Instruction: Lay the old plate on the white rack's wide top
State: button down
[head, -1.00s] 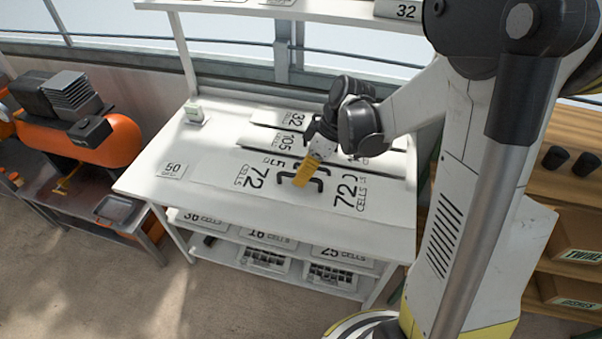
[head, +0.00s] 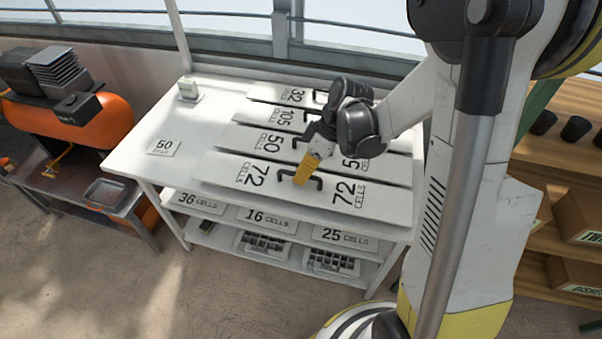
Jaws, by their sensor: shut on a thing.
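A long white plate marked 72 CELLS (head: 225,173) lies level along the front of the white rack's wide top (head: 140,152). It appears to be on or just above that surface; I cannot tell whether it touches. My gripper (head: 304,178), with yellow fingers, is shut on the plate's dark handle (head: 317,183) at its middle. The fingers hide part of the handle.
Plates marked 50 (head: 235,137), 105 (head: 258,113) and 32 (head: 270,92) lie behind it. A small 50 card (head: 164,148) and a small pale green box (head: 188,88) sit on the left. Lower shelves hold several more plates. An orange compressor (head: 105,125) stands left.

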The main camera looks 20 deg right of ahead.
jog(key=shift+f+b, duration=0.3)
jog(key=shift+f, duration=0.05)
dwell(0.6)
jog(key=c, duration=1.5)
grip_release()
jog(key=v, duration=1.2)
jog(key=s+a+r+m+t+h, duration=0.2)
jog(key=s+m+t, duration=0.1)
jog(key=s+m, duration=0.2)
jog(key=s+a+r+m+t+h, duration=0.2)
jog(key=s+a+r+m+t, duration=0.1)
jog(key=s+m, duration=0.2)
jog(key=shift+s+h, duration=0.3)
jog(key=shift+s, duration=0.5)
